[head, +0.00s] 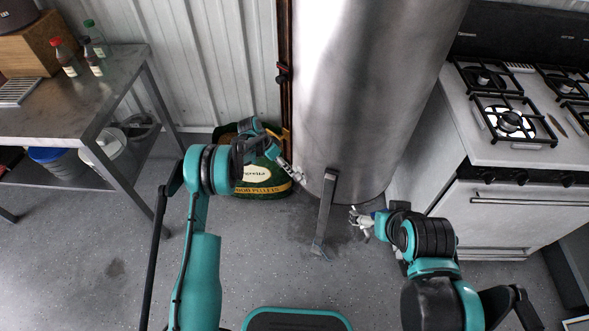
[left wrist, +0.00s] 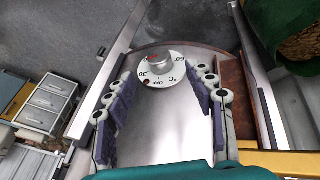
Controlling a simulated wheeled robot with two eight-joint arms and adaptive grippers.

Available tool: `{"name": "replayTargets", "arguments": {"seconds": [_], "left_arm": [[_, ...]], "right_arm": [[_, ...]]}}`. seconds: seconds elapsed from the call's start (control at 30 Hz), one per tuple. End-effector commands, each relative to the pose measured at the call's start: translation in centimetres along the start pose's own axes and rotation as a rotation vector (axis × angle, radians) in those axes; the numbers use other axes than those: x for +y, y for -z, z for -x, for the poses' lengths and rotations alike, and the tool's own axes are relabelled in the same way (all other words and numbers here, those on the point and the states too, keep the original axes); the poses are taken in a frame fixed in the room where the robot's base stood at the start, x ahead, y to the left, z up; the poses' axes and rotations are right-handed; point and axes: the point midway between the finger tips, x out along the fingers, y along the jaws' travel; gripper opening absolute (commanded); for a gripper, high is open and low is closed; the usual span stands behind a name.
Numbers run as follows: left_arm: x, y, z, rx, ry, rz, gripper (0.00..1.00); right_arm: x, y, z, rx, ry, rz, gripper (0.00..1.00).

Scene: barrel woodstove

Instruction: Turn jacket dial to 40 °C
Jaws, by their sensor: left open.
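The jacket dial (left wrist: 160,66) is a round white disc with a silver knob in the left wrist view. Labels 30, 60, °C and a smaller mark show on its rim; its far side is partly hidden by the knob. A red mark shows at the knob's upper left. My left gripper (left wrist: 160,98) is open, its purple-padded fingers on either side of the view with the dial beyond and between their tips. In the head view the left gripper (head: 290,174) is beside the steel barrel (head: 365,100). My right gripper (head: 358,222) is right of the barrel's leg, fingers spread, apparently empty.
A steel table (head: 75,100) with bottles stands at the left. A gas stove (head: 510,180) stands at the right, close to my right arm. A barrel leg (head: 325,215) stands between the grippers. Open floor lies in front.

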Motion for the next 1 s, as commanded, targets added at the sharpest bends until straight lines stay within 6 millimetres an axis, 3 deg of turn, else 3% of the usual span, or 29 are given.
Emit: {"name": "replayTargets", "arguments": {"seconds": [0.17, 0.5, 0.83, 1.0], "left_arm": [[0.0, -0.1, -1.7, 0.001, -0.003, -0.001, 0.55], [-0.1, 0.0, -7.1, 0.001, -0.001, 0.000, 0.55], [0.0, 0.1, -7.7, 0.001, 0.000, 0.001, 0.55], [0.0, 0.0, -7.7, 0.001, 0.000, 0.001, 0.10]], "right_arm": [[0.0, -0.5, -0.7, 0.000, 0.000, 0.000, 0.98], [0.0, -1.8, -2.4, 0.000, 0.000, 0.000, 0.98], [0.0, -1.8, -2.5, 0.000, 0.000, 0.000, 0.98], [0.0, -1.8, -2.5, 0.000, 0.000, 0.000, 0.98]]}}
